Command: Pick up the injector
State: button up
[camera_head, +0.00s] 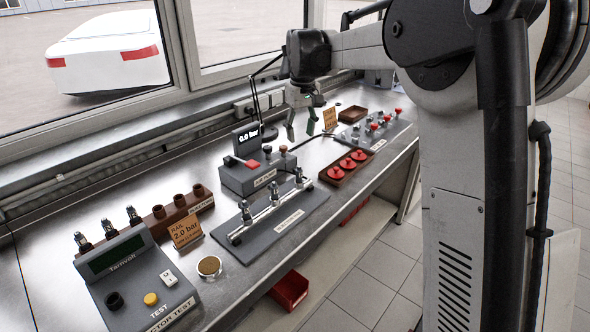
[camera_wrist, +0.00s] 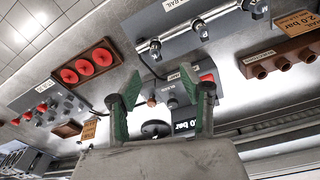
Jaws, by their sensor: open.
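Several injectors are in view, and I cannot tell which one is meant. Small metal injectors with dark tops (camera_head: 108,229) stand in a row behind the grey tester (camera_head: 128,285) at the left. More injector-like pieces (camera_head: 273,192) stand along the silver rail (camera_head: 268,212) on a grey plate. The rail also shows at the top of the wrist view (camera_wrist: 195,30). My gripper (camera_head: 300,130) is open and empty above the bench, behind the pressure unit (camera_head: 258,173). Its green-padded fingers (camera_wrist: 160,82) are apart in the wrist view, with no injector between them.
A brown tray with red caps (camera_head: 348,166) and a grey block with red-topped pieces (camera_head: 378,130) lie to the right. A brown rack (camera_head: 180,212) and a round tin (camera_head: 209,266) are at the left. A lamp stands near my gripper. A red bin (camera_head: 290,290) sits below the bench edge.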

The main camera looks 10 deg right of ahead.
send_over(299, 173)
notch_tip(299, 173, down, 3)
jog(key=shift+g, duration=0.5)
jog(key=f, duration=0.3)
jog(key=w+f, duration=0.1)
jog(key=f, duration=0.2)
jog(key=f+p, duration=0.1)
jog(key=f, duration=0.2)
jog(key=shift+w+d+f, duration=0.15)
jog(key=shift+w+d, duration=0.1)
jog(key=shift+s+a+f+p, duration=0.1)
jog(key=shift+f+p, duration=0.45)
jog(key=shift+f, duration=2.25)
jog(key=shift+c, duration=0.3)
grip_shut()
